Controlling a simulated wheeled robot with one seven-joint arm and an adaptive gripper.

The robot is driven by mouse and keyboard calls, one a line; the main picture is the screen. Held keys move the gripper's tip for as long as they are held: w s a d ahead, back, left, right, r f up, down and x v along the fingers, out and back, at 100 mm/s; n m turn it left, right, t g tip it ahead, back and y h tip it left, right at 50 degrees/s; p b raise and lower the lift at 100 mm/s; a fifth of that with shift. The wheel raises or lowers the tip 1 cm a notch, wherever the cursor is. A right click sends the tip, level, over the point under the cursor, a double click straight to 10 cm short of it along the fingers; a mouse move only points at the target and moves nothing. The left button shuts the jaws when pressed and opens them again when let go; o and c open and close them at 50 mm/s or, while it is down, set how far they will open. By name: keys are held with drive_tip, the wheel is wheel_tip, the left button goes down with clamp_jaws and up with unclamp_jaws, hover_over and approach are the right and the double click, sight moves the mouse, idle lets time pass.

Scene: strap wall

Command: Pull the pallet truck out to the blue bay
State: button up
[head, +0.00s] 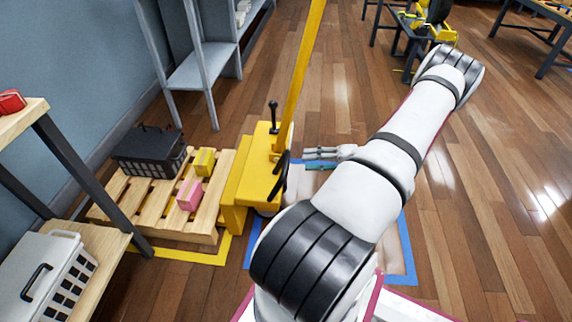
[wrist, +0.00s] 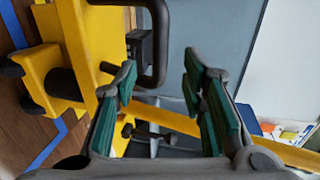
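The yellow pallet truck (head: 258,170) stands at the right end of a wooden pallet (head: 150,212), with a tall yellow bar (head: 303,70) rising from it. A black loop handle (head: 279,178) is on its right side and shows large in the wrist view (wrist: 160,40). My gripper (head: 306,158) is just right of the truck, its green-padded fingers apart. In the wrist view, my gripper (wrist: 163,72) is open, and the loop's lower bend appears near and between the fingertips; I cannot tell if they touch. The blue bay outline (head: 410,240) lies on the floor, partly hidden by my arm.
The pallet carries a black crate (head: 150,152), a yellow box (head: 204,160) and a pink box (head: 189,195). Yellow tape (head: 190,256) edges its place. A grey shelf (head: 200,68) stands behind, a wooden rack (head: 95,245) at left.

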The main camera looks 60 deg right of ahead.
sight(286, 163)
drive_tip(key=b+x, duration=0.2)
drive_tip(key=x, duration=0.6)
drive_tip(key=shift+w+a+f, duration=0.1)
drive_tip(key=shift+w+a, duration=0.05)
drive_tip(key=shift+w, duration=0.1)
drive_tip(key=shift+c, duration=0.6)
clamp_jaws()
